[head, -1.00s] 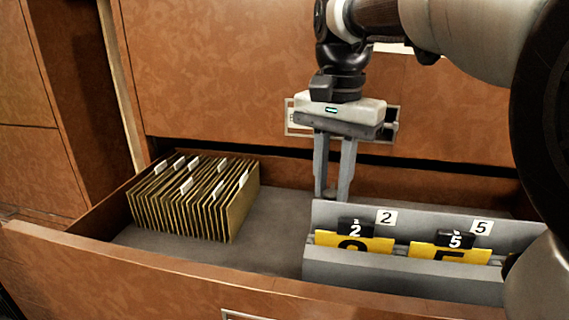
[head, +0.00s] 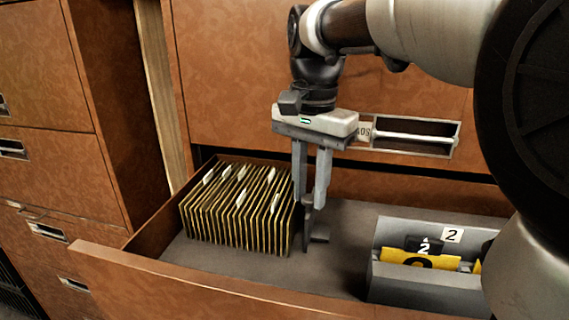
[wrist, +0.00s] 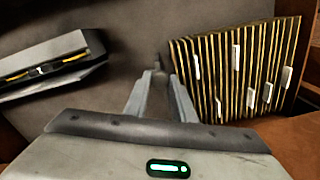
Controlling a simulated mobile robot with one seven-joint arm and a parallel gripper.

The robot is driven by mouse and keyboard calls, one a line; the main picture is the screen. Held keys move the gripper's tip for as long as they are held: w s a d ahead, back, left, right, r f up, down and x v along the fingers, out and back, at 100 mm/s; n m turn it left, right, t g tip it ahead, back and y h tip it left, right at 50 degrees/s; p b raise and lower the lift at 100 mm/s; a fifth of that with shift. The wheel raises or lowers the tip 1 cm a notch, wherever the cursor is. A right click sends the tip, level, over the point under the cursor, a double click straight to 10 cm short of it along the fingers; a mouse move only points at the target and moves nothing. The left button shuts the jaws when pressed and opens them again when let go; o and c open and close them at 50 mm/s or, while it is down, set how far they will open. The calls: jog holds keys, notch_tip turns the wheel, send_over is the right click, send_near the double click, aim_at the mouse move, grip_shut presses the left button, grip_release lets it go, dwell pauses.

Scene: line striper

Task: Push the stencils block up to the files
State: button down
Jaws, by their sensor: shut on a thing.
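The files (head: 236,212) are a row of tan upright folders with white tabs, at the left of the open drawer. They also show at the right in the wrist view (wrist: 235,75). My gripper (head: 311,203) points down just right of them, fingers close together on a narrow dark grey upright piece with a foot, which I take to be the stencils block (head: 307,230). Its dark top shows at the fingertips in the wrist view (wrist: 157,68). The block stands close to the right end of the files. I cannot tell whether they touch.
A grey holder (head: 415,284) with black and yellow number stencils stands at the drawer's right. Bare drawer floor (head: 350,225) lies between it and my gripper. The drawer front (head: 230,285) rises nearest me, with cabinet fronts behind and left.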

jog(key=shift+w+a+r, duration=0.1)
jog(key=shift+w+a, duration=0.05)
jog(key=shift+a, duration=0.2)
jog(key=c, duration=1.5)
grip_release()
jog(key=shift+a, duration=0.15)
notch_tip(320, 180, up, 17)
jog(key=p, duration=0.2)
jog(key=shift+r+p, duration=0.15)
jog(key=shift+p, duration=0.25)
